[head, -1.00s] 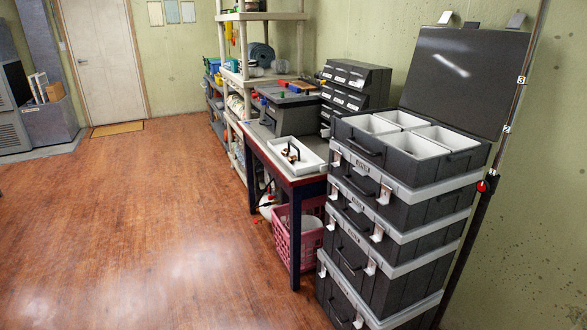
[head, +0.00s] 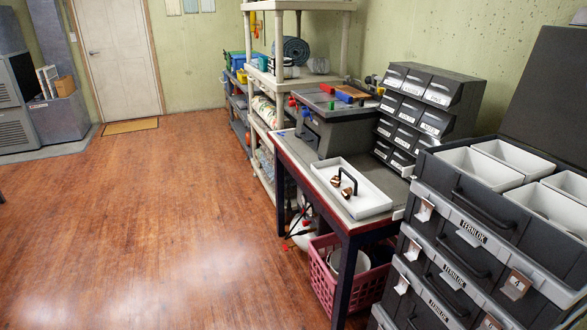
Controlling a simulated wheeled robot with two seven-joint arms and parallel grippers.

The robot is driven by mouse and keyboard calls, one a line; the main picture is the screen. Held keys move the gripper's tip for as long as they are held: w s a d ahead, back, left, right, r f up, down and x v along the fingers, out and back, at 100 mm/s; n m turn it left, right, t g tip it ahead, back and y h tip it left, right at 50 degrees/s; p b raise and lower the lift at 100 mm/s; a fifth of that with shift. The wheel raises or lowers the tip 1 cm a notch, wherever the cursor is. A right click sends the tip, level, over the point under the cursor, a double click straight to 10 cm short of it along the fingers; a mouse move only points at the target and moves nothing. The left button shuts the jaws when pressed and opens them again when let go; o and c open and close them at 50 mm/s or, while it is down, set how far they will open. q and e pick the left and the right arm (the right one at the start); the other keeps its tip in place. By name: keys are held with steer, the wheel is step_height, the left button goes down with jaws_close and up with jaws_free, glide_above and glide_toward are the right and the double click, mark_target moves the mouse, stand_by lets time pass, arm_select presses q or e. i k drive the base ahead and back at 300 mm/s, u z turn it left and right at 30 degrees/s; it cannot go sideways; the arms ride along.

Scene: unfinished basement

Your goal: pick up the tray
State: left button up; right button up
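The tray (head: 366,207) is white and shallow, with a black arched handle over its middle. It lies flat on the right-hand workbench (head: 309,166), close to the front edge. Small copper-coloured pieces (head: 341,186) sit in the tray beside the handle. The head view shows neither of my grippers, so nothing of mine touches the tray.
A stack of dark tool cases (head: 468,237) with an open top case stands at the right. A drawer cabinet (head: 426,112) and a grey box are on the bench. A pink basket (head: 323,275) is beneath. Wooden floor (head: 140,220) on the left is clear.

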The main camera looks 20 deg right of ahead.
mark_target(366, 201)
steer(key=z, duration=0.45)
steer(key=i, duration=1.15)
steer(key=z, duration=1.4)
steer(key=i, duration=0.45)
steer(key=z, duration=0.5)
